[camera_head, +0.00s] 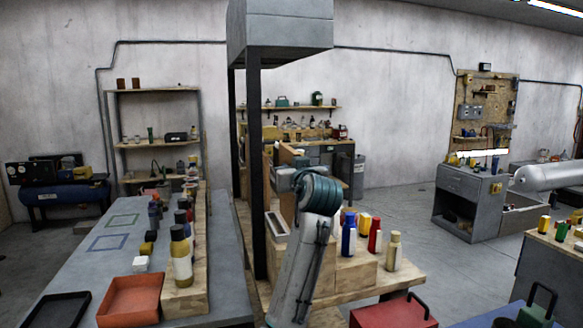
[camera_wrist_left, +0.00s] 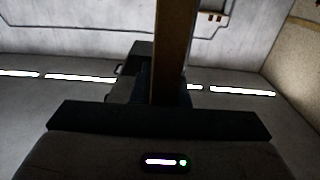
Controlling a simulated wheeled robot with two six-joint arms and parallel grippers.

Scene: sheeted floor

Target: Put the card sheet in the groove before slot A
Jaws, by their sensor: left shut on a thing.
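A brown, thin upright sheet (camera_wrist_left: 175,52), which looks like the card sheet seen nearly edge-on, rises between the fingers in the left wrist view. My left gripper (camera_wrist_left: 160,92) is shut on its lower part. In the head view my left gripper (camera_head: 286,180) is small and partly hidden by my own arm, beside a tan panel that may be the sheet. A pale narrow frame (camera_head: 276,223) lies on the wooden bench just left of my arm. I cannot make out the groove or a slot A label. My right gripper is not in view.
A dark post (camera_head: 254,170) stands just left of my arm. An orange tray (camera_head: 131,300) sits on the grey table. A blue bottle (camera_head: 349,234) and other bottles stand right of my arm.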

